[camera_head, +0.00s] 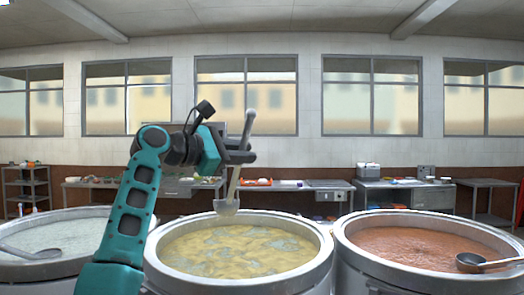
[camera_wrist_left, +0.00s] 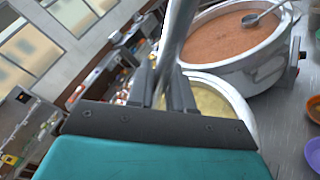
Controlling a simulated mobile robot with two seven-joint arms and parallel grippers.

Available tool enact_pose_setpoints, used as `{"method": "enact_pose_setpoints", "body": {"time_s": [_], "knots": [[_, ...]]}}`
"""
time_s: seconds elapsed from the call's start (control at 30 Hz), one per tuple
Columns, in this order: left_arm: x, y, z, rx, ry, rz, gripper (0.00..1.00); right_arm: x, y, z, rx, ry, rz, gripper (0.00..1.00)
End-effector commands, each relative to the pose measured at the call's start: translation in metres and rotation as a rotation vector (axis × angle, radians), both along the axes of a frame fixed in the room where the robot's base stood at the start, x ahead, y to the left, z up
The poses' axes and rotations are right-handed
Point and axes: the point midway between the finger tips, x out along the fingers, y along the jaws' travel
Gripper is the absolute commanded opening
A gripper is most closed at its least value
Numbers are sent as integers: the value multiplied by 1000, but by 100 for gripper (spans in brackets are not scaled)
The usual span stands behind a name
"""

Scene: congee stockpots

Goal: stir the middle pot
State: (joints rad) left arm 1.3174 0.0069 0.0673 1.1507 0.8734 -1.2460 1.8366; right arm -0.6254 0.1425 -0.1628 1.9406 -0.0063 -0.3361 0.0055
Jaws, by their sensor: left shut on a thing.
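The middle pot (camera_head: 240,248) is a wide metal stockpot full of yellowish congee with grey-green patches. My left gripper (camera_head: 240,158) is shut on the handle of a long metal ladle (camera_head: 227,207), held nearly upright. The ladle's bowl hangs at the pot's far rim, left of centre, and looks clear of the congee; I cannot tell whether it touches the rim. In the left wrist view the handle (camera_wrist_left: 178,45) runs up between the fingers (camera_wrist_left: 166,92), and part of the middle pot (camera_wrist_left: 212,102) shows behind them. My right gripper is not in view.
The left pot (camera_head: 50,238) holds pale congee and a ladle (camera_head: 30,252). The right pot (camera_head: 425,248) holds reddish-brown congee and a ladle (camera_head: 485,262). Work tables (camera_head: 300,186) stand along the back wall. Coloured bowls (camera_wrist_left: 313,150) show at the wrist view's right edge.

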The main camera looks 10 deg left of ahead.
Motion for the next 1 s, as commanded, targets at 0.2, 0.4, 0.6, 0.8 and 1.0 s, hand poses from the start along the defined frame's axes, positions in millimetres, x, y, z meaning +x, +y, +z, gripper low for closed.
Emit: {"method": "enact_pose_setpoints", "body": {"time_s": [0.2,0.4,0.6,0.8,1.0], "knots": [[9,10,-4,-24,17,-15,0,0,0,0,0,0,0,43],[9,11,-22,-24,19,-15,0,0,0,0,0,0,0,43],[9,10,-48,-23,20,-14,0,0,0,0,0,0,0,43],[9,10,-74,-25,19,-14,0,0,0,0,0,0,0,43],[8,10,-106,-23,17,-15,0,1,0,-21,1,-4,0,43]]}}
